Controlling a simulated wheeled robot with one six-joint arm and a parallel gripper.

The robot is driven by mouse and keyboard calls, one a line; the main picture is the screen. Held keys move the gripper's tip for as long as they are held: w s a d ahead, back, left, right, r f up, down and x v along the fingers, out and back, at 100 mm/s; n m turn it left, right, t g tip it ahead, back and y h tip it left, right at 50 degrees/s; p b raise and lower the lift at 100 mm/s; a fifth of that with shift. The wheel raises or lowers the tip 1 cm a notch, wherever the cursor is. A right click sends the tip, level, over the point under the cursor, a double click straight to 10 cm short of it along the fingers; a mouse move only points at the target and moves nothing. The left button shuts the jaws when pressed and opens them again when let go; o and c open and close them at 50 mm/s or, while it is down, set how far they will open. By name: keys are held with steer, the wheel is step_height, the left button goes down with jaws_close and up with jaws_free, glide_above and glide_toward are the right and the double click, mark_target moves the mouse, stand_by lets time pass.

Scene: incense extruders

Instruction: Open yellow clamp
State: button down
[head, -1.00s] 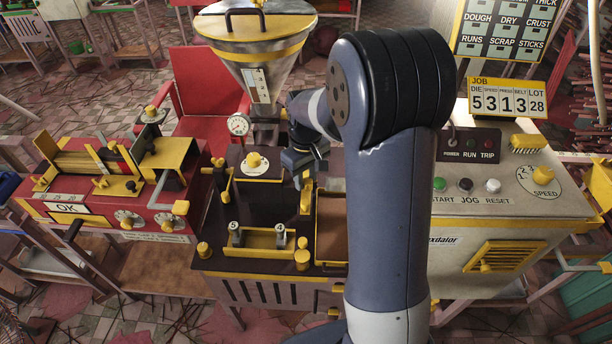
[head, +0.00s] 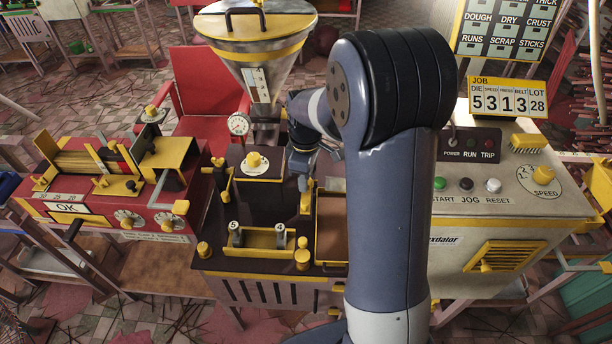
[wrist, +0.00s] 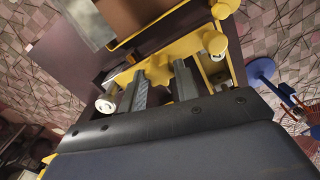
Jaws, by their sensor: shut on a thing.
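The yellow clamp (head: 306,202) is an upright yellow part at the right of the dark extruder top, left of the brown tray. My gripper (head: 303,183) is at its upper end, partly hidden by my arm. In the wrist view my gripper (wrist: 157,88) has two grey fingers close around a yellow lobed part of the clamp (wrist: 158,69). It is shut on that part; the exact contact is partly hidden by the gripper body. Another yellow lever (head: 223,182) stands at the left of the extruder top.
A yellow rack (head: 260,240) with metal dies marked 5 and 4 stands in front of the clamp. A yellow knob (head: 302,257) is just right of it. The steel hopper (head: 257,60) and pressure gauge (head: 238,124) rise behind. The control console (head: 500,185) is at right.

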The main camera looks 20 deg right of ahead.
steer(key=shift+n, duration=2.2)
